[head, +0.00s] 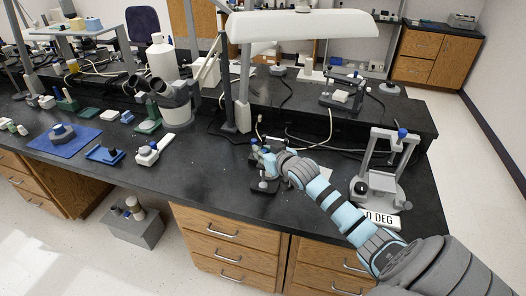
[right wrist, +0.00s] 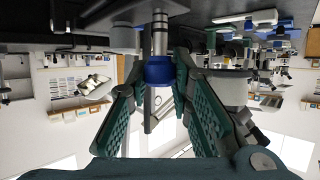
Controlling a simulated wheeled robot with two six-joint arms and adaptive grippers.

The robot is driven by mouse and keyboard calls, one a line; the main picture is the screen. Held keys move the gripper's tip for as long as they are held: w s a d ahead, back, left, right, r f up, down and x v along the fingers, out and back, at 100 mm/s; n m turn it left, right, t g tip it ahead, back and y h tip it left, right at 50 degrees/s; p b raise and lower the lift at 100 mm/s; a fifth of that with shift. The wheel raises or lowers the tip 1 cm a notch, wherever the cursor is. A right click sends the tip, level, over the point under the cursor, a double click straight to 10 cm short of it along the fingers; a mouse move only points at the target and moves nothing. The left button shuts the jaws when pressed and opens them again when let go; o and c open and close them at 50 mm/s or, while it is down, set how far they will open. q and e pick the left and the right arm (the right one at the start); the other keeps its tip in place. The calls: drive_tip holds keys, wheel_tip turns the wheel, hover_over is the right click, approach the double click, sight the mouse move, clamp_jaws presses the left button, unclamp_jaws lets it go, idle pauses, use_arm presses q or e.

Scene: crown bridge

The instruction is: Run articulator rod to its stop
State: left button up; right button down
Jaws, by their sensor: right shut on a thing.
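My right gripper (head: 264,158) reaches in from the right over a small dark-based device (head: 264,186) near the bench's front edge, and hides much of it. In the right wrist view the right gripper (right wrist: 158,76), with green ribbed pads, is shut on a blue knob (right wrist: 159,70). A shiny metal rod (right wrist: 159,36) runs from the knob toward the dark surface, which appears at the top of that view. A light grey articulator frame (head: 372,165) with a blue knob on top (head: 402,133) stands to the right. My left gripper is not in view.
A "0 DEG" label (head: 380,219) lies in front of the frame, close to my right arm. A microscope (head: 176,100) and a lamp post (head: 243,90) stand behind to the left. Bare black bench lies between.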

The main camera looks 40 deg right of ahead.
drive_tip(key=shift+f, duration=0.8)
drive_tip(key=c, duration=1.4)
unclamp_jaws()
drive_tip(key=v, duration=1.2)
drive_tip(key=shift+r, duration=0.1)
